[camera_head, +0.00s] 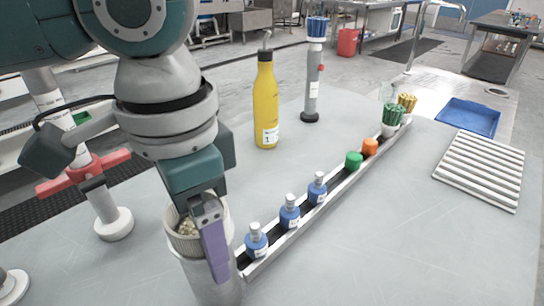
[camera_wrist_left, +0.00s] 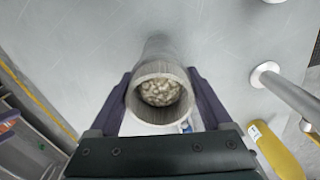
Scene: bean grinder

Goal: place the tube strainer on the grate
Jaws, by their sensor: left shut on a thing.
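The tube strainer (camera_head: 217,292) is a pale grey cylinder with a light, ribbed rim and pale lumpy pieces inside. It stands about upright at the lower front of the table in the head view. Its open mouth (camera_wrist_left: 160,72) faces the camera in the left wrist view. My left gripper (camera_head: 207,240) is shut on it, one finger on each side near the rim; the fingers also show in the left wrist view (camera_wrist_left: 163,98). The strainer's lower end is cut off in the head view. The white slatted grate (camera_head: 480,170) lies at the table's right, apart from the strainer, with nothing on it.
A long narrow rack (camera_head: 332,203) with blue-labelled bottles, a green cap and an orange cap runs diagonally between strainer and grate. A yellow bottle (camera_head: 266,105) and a grey stand (camera_head: 311,85) are behind. A blue tray (camera_head: 468,117) sits beyond the grate. The front right table is clear.

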